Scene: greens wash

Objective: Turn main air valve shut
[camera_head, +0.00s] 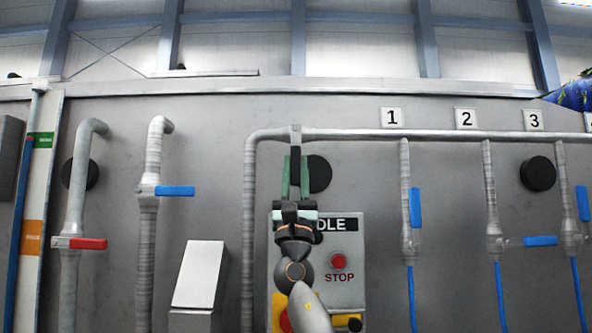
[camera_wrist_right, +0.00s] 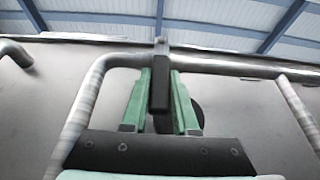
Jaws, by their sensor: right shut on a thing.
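The main air valve (camera_head: 296,133) sits on the horizontal grey pipe at the top of the panel. Its dark grey lever (camera_wrist_right: 160,84) hangs straight down, across the line of the pipe. My right gripper (camera_head: 295,172) reaches up from below with its two green fingers on either side of the lever. In the right wrist view the gripper (camera_wrist_right: 161,98) is shut on this lever, and the lever's lower part lies between the fingers. My left gripper is in neither view.
A control box (camera_head: 345,245) with a red STOP button (camera_head: 338,254) stands behind my right arm. Blue-handled valves (camera_head: 415,208) hang under labels 1, 2 and 3 at right.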

